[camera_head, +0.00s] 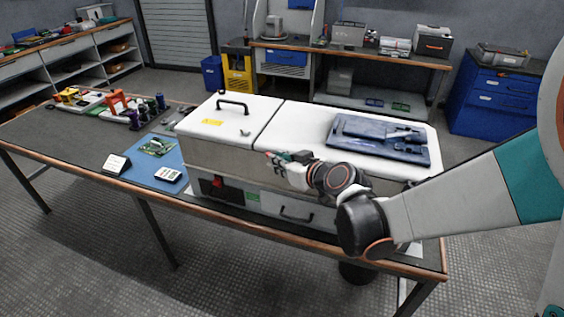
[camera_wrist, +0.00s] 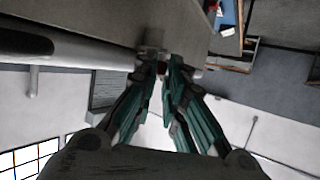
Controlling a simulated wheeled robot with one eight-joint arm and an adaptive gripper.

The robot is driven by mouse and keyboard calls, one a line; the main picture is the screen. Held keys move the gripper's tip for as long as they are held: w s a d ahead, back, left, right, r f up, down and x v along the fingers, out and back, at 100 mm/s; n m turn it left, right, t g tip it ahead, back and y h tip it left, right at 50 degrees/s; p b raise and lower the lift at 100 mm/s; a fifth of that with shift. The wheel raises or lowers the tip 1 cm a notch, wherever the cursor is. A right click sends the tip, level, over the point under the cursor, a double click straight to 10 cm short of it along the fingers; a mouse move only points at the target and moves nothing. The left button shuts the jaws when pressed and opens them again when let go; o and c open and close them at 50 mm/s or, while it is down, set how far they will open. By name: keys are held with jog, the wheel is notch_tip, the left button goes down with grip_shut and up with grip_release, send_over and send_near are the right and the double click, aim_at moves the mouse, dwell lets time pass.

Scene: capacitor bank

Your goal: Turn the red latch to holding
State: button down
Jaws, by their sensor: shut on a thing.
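A white and grey capacitor bank cabinet (camera_head: 235,150) stands on the table. My gripper (camera_head: 276,157) is at the upper front of it, near the seam between its two lids. A little red also shows at the fingertips in the head view. The latch is mostly hidden by the fingers, so its angle and any markings cannot be read. A separate red switch (camera_head: 217,182) sits lower left on the cabinet front.
A black handle (camera_head: 232,104) rises from the left lid. A dark blue tray (camera_head: 380,138) lies on the right lid. A blue mat (camera_head: 143,171) with a circuit board and small device lies left of the cabinet. A drawer handle (camera_head: 296,215) sticks out below my gripper.

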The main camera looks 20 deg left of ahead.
jog(key=shift+s+a+f+m+t+h, duration=0.1)
jog(key=shift+s+a+m+t+h, duration=0.15)
jog(key=shift+m+t+h, duration=0.45)
jog(key=c, duration=1.7)
grip_release()
jog(key=shift+o, duration=0.2)
jog(key=shift+w+d+y, duration=0.15)
jog(key=shift+d+y, duration=0.05)
jog(key=shift+y, duration=0.1)
